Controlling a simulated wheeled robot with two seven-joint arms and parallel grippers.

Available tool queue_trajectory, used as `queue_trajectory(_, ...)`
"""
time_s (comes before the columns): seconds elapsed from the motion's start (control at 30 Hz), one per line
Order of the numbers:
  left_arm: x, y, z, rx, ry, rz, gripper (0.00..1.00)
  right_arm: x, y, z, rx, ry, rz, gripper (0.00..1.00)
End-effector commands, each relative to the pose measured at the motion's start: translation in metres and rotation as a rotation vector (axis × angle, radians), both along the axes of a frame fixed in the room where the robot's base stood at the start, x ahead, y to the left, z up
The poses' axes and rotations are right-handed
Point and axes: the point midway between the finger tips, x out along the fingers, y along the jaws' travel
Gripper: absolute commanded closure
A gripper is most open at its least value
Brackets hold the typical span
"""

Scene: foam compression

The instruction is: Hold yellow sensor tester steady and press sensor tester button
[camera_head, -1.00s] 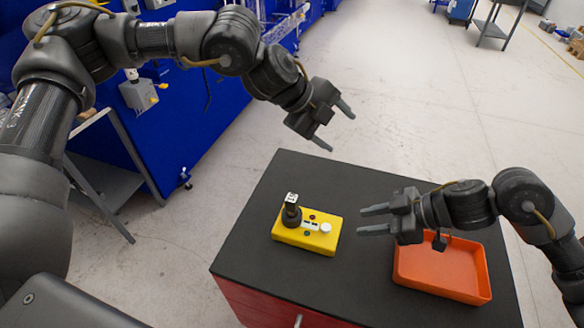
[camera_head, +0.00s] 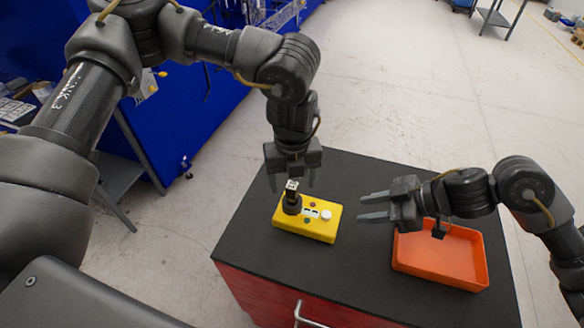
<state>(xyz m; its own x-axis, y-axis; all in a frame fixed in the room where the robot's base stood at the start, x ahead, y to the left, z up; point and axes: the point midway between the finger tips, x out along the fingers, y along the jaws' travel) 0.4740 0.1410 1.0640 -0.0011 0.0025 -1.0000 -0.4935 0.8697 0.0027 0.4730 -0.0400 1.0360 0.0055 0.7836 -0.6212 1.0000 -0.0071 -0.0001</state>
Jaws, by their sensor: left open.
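The yellow sensor tester (camera_head: 318,230) lies flat on the black top of the red cabinet, left of the middle. A black cylindrical piece with a pale metal top (camera_head: 292,198) stands upright at its left end. A round white button (camera_head: 326,214) is on its right part, beside small dark details. My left gripper (camera_head: 291,186) is open and points down around or just behind the upright piece's top; I cannot tell whether they touch. My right gripper (camera_head: 362,206) has its two fingers apart, pointing left, empty, to the right of the tester and above the table.
An orange tray (camera_head: 440,262), which looks empty, stands on the right of the black tabletop (camera_head: 270,270), partly under my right arm. The cabinet has a metal handle (camera_head: 308,316) at its front. Blue machinery (camera_head: 190,125) stands behind at left.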

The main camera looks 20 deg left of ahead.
Motion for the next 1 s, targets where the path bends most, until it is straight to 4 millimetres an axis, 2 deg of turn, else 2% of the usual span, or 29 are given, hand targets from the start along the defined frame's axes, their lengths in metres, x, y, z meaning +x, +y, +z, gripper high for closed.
queue_trajectory(0.1,-0.001,0.000,-0.022,0.001,0.003,0.001,0.34,0.000,0.000,0.000,0.000,0.000,0.000,0.64)
queue_trajectory(0.33,0.000,0.000,-0.053,0.000,0.001,0.000,0.34,0.000,0.000,0.000,0.000,0.000,0.000,0.64)
queue_trajectory(0.5,0.000,0.000,-0.062,-0.002,-0.001,0.001,0.34,0.000,0.000,0.000,0.000,0.000,0.000,0.64)
queue_trajectory(0.77,0.000,0.000,-0.064,-0.002,-0.001,0.001,0.34,0.000,0.000,0.000,0.000,0.000,0.000,0.64)
queue_trajectory(0.83,0.000,0.000,-0.064,-0.002,-0.001,0.001,0.39,0.000,0.000,0.000,0.000,0.000,0.000,0.64)
queue_trajectory(1.0,0.000,0.000,-0.063,-0.002,-0.001,0.001,0.61,0.000,0.000,0.000,0.000,0.000,0.000,0.64)
